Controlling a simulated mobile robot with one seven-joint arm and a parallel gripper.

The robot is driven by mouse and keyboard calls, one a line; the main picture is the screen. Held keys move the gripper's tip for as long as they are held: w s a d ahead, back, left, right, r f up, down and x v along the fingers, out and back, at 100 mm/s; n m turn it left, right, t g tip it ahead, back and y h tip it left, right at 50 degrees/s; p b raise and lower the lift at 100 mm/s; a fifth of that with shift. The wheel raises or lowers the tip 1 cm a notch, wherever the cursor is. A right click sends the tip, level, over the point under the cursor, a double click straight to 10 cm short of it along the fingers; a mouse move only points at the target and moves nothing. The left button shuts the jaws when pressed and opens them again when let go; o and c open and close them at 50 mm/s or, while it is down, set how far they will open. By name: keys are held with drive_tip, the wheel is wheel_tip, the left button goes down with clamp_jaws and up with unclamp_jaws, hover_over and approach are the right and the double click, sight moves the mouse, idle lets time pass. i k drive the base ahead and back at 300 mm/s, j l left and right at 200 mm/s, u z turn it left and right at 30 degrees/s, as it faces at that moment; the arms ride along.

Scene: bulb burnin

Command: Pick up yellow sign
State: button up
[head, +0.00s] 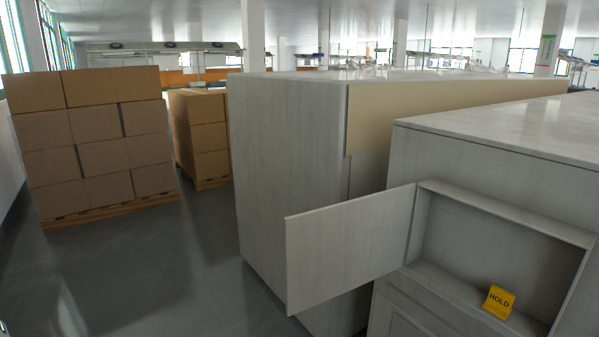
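A small yellow sign (499,301) with the dark word HOLD stands in the lower right of the head view. It rests tilted on the floor of an open recessed compartment (499,246) in a grey-white cabinet. The sign is near the front edge of the compartment, with nothing touching it that I can see. My gripper is not in view.
The compartment's door (350,248) is swung open to the left and juts out. A taller grey cabinet (285,170) stands behind it. Pallets of stacked cardboard boxes (95,140) are at the left. The grey floor (150,270) between is clear.

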sight(499, 302)
drive_tip(key=i+j, duration=1.1)
drive_tip(key=i, duration=0.15)
drive_tip(key=i+j+z, duration=0.2)
drive_tip(key=i+j, duration=0.55)
drive_tip(key=j+z, duration=0.1)
drive_tip(key=z, duration=2)
drive_tip(key=i+j, duration=0.05)
